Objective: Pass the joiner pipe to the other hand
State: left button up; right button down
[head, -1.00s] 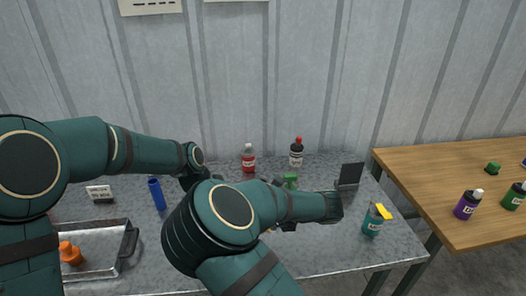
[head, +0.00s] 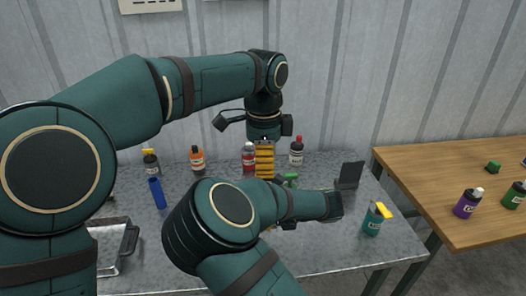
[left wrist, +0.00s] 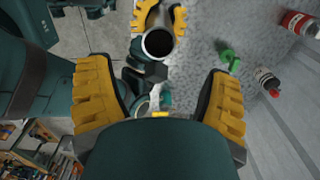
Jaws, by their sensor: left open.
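The joiner pipe (left wrist: 158,38), a short grey metal tube with a dark open end facing the camera, shows at the top of the left wrist view. My right gripper (left wrist: 160,17) is shut on it, one yellow finger on each side. My left gripper (left wrist: 160,80) is open and empty, its yellow fingers wide apart, with the pipe beyond the fingertips. In the head view the left gripper (head: 264,168) points down over the middle of the table. There my right forearm hides the pipe and most of the right gripper.
The grey table (head: 180,270) carries a red bottle (head: 249,158), a dark bottle with a red cap (head: 296,155), a green item (head: 290,179), a blue cylinder (head: 157,193), a teal bottle (head: 372,220) and a metal tray (head: 112,240). A wooden table (head: 440,180) stands at right.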

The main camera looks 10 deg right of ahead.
pick_arm(q)
notch_tip(320, 180, down, 10)
jog(key=shift+r, duration=0.25)
jog(key=shift+c, duration=0.4)
grip_shut()
pick_arm(e)
jog(key=c, duration=0.5)
grip_release()
jog(key=shift+c, duration=0.2)
jog(key=shift+d, duration=0.1)
